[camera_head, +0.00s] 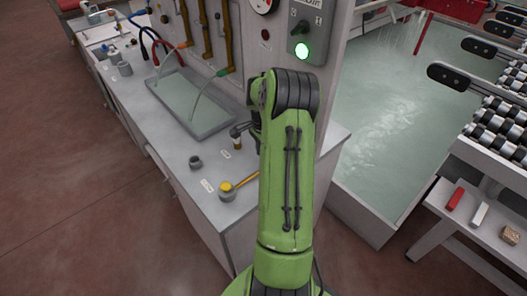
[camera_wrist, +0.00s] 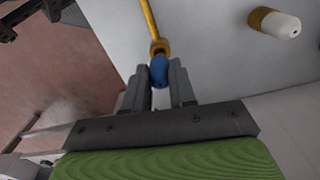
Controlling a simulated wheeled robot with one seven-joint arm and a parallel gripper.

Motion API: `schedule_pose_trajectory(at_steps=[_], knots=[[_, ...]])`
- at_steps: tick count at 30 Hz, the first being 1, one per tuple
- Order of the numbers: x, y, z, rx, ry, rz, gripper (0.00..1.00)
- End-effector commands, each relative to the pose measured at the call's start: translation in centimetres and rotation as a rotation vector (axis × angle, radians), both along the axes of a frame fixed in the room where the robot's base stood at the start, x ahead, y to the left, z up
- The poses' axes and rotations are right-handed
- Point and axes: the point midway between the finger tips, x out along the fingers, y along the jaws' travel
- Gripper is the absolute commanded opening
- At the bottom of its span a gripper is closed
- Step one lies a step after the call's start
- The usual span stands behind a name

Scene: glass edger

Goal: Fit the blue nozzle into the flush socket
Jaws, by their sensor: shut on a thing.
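In the wrist view, my gripper (camera_wrist: 159,83) is shut on the small blue nozzle (camera_wrist: 159,69), held between the fingertips. The tip of a thin brass-coloured rod (camera_wrist: 150,20), with a collar at its end, shows right at the nozzle's far side. I cannot tell whether they touch. A white and gold rounded piece (camera_wrist: 280,24) sits apart at the upper right. In the head view my green arm hides the gripper and nozzle. I cannot make out the flush socket for certain in either view.
A grey counter (camera_head: 150,125) holds a shallow basin (camera_head: 193,104), a small grey ring (camera_head: 196,162) and a yellow-headed piece with a stick (camera_head: 228,190). A panel with brass pipes (camera_head: 206,30) stands behind. A water tank (camera_head: 385,125) lies right of my arm.

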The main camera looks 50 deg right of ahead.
Motion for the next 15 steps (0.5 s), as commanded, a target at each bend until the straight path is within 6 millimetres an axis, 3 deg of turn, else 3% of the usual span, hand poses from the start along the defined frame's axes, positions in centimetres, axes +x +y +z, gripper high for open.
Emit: schedule_pose_trajectory(at_steps=[15], knots=[[0.01,0.02,-0.87,0.000,0.000,0.001,0.00]])
